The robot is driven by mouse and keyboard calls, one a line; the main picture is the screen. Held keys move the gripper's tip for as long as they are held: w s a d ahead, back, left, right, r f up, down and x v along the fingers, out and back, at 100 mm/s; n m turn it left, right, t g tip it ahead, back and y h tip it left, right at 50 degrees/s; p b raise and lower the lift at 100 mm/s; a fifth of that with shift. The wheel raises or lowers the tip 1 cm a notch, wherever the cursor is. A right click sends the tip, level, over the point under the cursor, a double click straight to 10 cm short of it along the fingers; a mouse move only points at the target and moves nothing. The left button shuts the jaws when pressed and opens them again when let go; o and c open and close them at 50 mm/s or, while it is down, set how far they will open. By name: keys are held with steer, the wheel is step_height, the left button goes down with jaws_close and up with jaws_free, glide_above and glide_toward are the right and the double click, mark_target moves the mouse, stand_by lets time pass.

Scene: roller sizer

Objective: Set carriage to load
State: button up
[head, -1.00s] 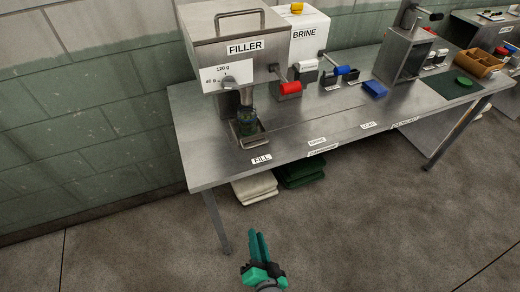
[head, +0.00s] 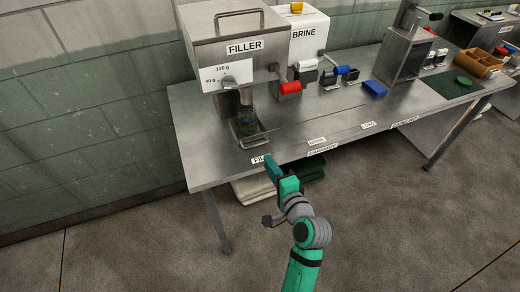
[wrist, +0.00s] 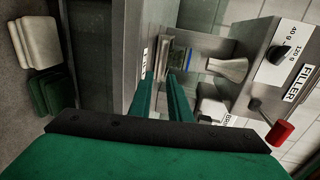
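The carriage (head: 262,137), a small metal tray, stands under the filler's (head: 238,68) spout at the FILL label (head: 260,159). A dark green jar (head: 247,120) stands in it. The LOAD label (head: 368,125) lies farther right along the table's front edge. My gripper (head: 268,161) is at the front edge by the FILL label, just in front of the carriage. In the wrist view, a narrow gap shows between my two green fingers (wrist: 161,76), and they point at the carriage (wrist: 166,72). I see nothing held between them.
The steel table (head: 200,150) carries a white brine unit (head: 305,42), a red handle (head: 290,88), a blue block (head: 374,88) and a metal frame (head: 402,58). Sacks (head: 250,190) lie below. The table strip between FILL and LOAD looks clear.

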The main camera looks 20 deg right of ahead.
mark_target(260, 155)
steer(key=w, duration=0.3)
steer(key=w+f, duration=0.1)
steer(key=w, duration=0.4)
steer(key=shift+w+a+f, duration=0.2)
steer(key=shift+w+f, duration=0.1)
steer(key=shift+w, duration=0.1)
steer(key=shift+w+a, duration=0.15)
steer(key=shift+w, duration=0.05)
steer(key=shift+f, duration=0.1)
steer(key=shift+d, duration=0.25)
jaws_close()
